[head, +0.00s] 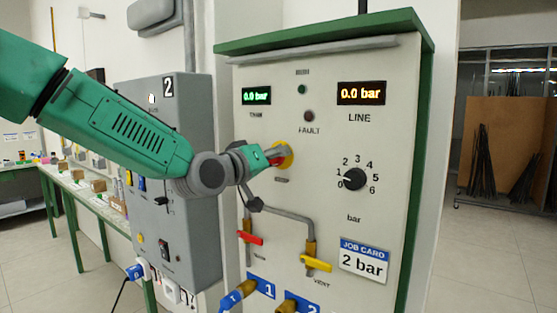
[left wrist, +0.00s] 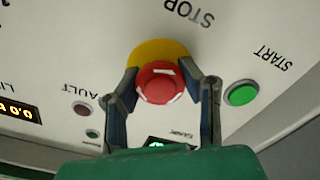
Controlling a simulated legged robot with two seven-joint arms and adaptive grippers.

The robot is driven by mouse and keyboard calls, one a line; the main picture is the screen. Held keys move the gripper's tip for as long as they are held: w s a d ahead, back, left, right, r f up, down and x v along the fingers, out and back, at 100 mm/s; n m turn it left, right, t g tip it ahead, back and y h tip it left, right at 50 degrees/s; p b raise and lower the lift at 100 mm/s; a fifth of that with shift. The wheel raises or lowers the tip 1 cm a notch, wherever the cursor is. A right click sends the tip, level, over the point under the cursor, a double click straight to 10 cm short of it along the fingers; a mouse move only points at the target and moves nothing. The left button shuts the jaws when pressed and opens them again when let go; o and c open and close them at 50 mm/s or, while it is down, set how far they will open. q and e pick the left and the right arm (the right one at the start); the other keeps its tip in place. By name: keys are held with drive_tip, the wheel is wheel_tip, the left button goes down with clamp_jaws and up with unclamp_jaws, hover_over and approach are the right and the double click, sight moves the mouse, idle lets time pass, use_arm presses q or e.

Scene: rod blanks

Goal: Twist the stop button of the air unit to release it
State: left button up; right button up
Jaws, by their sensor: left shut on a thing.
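The stop button (left wrist: 160,84) is a red mushroom head with white marks on a yellow round base, and it shows upside down in the left wrist view. In the head view its red edge and yellow base (head: 284,150) show past my gripper on the front of the pale air unit (head: 400,130). My left gripper (head: 272,157) reaches it from the left. In the left wrist view its two fingers (left wrist: 160,98) stand on both sides of the red head, shut on it. My right gripper is in neither view.
A green start button (left wrist: 240,95) sits beside the stop button. Both displays (head: 361,93) read 0.0 bar. A black dial (head: 354,179) points near 0 to 1. Red (head: 250,238) and yellow (head: 316,263) valve handles and pipes lie below. A grey box (head: 190,240) stands left.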

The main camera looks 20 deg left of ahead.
use_arm(q)
drive_tip(key=m, duration=0.1)
drive_tip(key=m+b, duration=0.1)
drive_tip(key=shift+s+a+r+m, duration=0.1)
drive_tip(key=shift+a+r+m, duration=0.1)
drive_tip(key=shift+r+m, duration=0.2)
drive_tip(key=shift+m+b, duration=0.35)
drive_tip(key=shift+m, duration=0.75)
drive_tip(key=shift+r+m+b, duration=0.1)
drive_tip(key=shift+m+b, duration=0.2)
drive_tip(key=shift+m, duration=0.6)
drive_tip(key=o, duration=1.2)
drive_tip(key=shift+c, duration=0.2)
drive_tip(key=shift+o, duration=0.4)
drive_tip(key=shift+s, duration=0.1)
drive_tip(key=shift+f, duration=0.25)
